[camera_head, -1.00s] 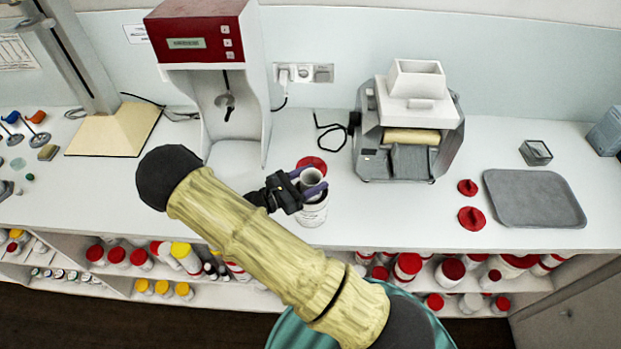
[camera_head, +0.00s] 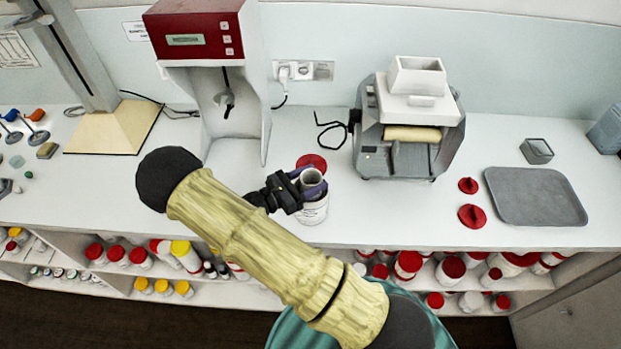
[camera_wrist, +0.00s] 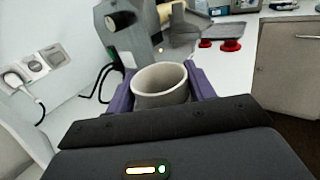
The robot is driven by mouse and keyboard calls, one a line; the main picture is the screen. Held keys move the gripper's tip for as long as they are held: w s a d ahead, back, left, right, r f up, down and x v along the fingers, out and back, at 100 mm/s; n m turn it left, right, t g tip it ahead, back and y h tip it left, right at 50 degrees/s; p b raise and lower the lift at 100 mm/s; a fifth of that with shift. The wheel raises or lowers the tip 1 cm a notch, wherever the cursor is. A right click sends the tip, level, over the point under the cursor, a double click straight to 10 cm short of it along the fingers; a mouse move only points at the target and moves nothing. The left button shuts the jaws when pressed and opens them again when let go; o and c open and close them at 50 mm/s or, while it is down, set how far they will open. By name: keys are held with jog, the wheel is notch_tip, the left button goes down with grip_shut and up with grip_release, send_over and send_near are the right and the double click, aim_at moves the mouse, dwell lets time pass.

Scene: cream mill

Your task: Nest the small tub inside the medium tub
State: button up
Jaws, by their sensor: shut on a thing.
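The small tub (camera_head: 311,178) is an open pale grey-white cup, upright between the purple fingers of my gripper (camera_head: 313,186). The small tub also shows in the wrist view (camera_wrist: 162,86), held between the two purple fingers. My gripper is shut on it. The medium tub (camera_head: 313,212) is a larger white tub with a label and stands on the bench directly below the small tub. The small tub appears at or within the medium tub's mouth; the fingers hide the rim, so its depth is unclear. The wrist view does not show the medium tub clearly.
A red lid (camera_head: 311,161) lies just behind the tubs. A red-topped machine (camera_head: 200,40) stands behind left and a grey roller mill (camera_head: 408,130) behind right. Two red lids (camera_head: 471,216) and a grey tray (camera_head: 536,198) lie to the right. Bench between is clear.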

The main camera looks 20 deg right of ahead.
jog(key=shift+f+b, duration=0.4)
jog(key=shift+f, duration=0.2)
dwell(0.3)
jog(key=o, duration=1)
jog(key=shift+o, duration=0.2)
jog(key=shift+r, duration=0.1)
notch_tip(320, 180, up, 8)
jog(key=p, duration=0.6)
dwell(0.4)
jog(key=shift+d, duration=0.1)
dwell(0.3)
